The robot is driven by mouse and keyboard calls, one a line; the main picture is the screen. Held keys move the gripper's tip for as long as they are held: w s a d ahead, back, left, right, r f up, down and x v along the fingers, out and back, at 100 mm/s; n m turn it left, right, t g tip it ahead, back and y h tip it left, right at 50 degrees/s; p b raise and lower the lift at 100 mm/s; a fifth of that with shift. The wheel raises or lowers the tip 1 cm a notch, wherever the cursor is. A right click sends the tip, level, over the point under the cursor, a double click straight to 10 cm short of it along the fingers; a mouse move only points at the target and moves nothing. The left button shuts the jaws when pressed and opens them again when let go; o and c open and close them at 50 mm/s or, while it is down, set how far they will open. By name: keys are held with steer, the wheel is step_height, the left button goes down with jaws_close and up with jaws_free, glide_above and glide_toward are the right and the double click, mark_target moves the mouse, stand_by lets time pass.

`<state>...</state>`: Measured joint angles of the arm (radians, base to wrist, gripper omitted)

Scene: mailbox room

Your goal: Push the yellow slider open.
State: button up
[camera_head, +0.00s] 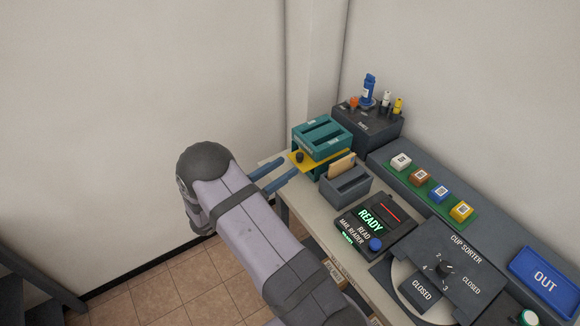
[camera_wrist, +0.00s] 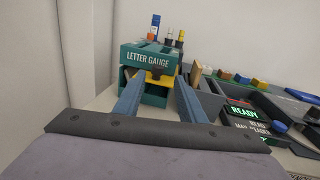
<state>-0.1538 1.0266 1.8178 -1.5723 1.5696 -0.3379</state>
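In the wrist view the yellow slider (camera_wrist: 160,77) shows beyond and between my fingertips, under the block lettered LETTER GAUGE (camera_wrist: 148,58). My gripper (camera_head: 289,167) has two blue fingers, spread apart with nothing between them. The fingertips are at the near left of the slider, close to its knob. I cannot tell whether they touch it. In the wrist view my gripper (camera_wrist: 160,84) partly hides the gauge's lower part.
A grey letter holder (camera_head: 345,185) with a tan card stands right of the gauge. The READY mail reader (camera_head: 372,222) and cup sorter (camera_head: 445,265) are further along the table. A dark box (camera_head: 368,127) with bottles stands behind. Open floor lies left of the table.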

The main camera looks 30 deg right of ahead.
steer(key=shift+s+a+b, duration=0.15)
steer(key=shift+a, duration=0.55)
steer(key=shift+s+a+b, duration=0.1)
steer(key=shift+a+b, duration=0.05)
steer(key=shift+a, duration=0.5)
steer(key=s+a+m+g+y+p, duration=0.1)
steer(key=s+a+m+g+y, duration=0.2)
steer(key=s+m+g+y, duration=1)
steer(key=s+a+m+t+y, duration=0.5)
steer(key=s+a+m+t, duration=0.2)
steer(key=a+t, duration=0.45)
steer(key=shift+g, duration=0.65)
steer(key=f+b, duration=0.1)
steer(key=a+f+b, duration=0.1)
steer(key=f+b, duration=0.3)
steer(key=shift+s+a, duration=0.2)
steer(key=shift+a, duration=0.05)
